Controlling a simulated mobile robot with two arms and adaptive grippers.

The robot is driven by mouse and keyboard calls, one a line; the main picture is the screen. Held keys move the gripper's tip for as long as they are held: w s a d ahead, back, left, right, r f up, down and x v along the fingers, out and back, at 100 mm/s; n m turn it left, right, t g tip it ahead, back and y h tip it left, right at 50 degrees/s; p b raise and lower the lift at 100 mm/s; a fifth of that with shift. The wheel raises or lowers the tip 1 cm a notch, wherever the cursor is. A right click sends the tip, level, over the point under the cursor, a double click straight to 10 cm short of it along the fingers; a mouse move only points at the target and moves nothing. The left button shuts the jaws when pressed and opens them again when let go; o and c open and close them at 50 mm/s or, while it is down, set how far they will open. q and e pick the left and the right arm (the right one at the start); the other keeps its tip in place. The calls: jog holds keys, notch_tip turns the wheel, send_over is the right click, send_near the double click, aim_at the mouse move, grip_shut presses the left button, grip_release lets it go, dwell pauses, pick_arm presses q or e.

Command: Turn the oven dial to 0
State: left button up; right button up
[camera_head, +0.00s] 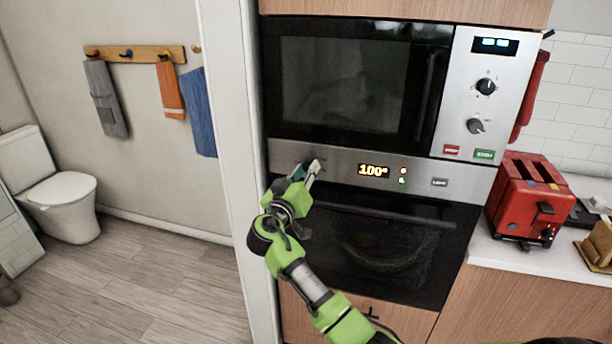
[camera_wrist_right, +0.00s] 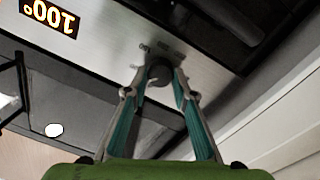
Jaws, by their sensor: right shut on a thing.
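The oven (camera_head: 385,245) is built in below a microwave. Its steel control strip (camera_head: 340,170) shows 100° on a lit display (camera_head: 374,171). The round dark oven dial (camera_wrist_right: 158,72) sits on this strip, left of the display in the head view, where my gripper mostly hides it. My right gripper (camera_head: 307,172) reaches up to the strip. In the wrist view its two teal-padded fingers (camera_wrist_right: 158,82) are shut on the dial, one on each side. The dial's pointer and setting cannot be read. My left gripper is not in view.
The microwave (camera_head: 350,80), with its own two knobs, is directly above the strip. The oven door handle runs just below it. A white door frame (camera_head: 228,150) stands close on the left. A red toaster (camera_head: 530,200) stands on the counter at right.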

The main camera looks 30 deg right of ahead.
jog(key=n, duration=0.3)
jog(key=shift+n, duration=0.4)
jog(key=shift+f+n, duration=0.1)
jog(key=shift+n, duration=2)
jog(key=o, duration=1.1)
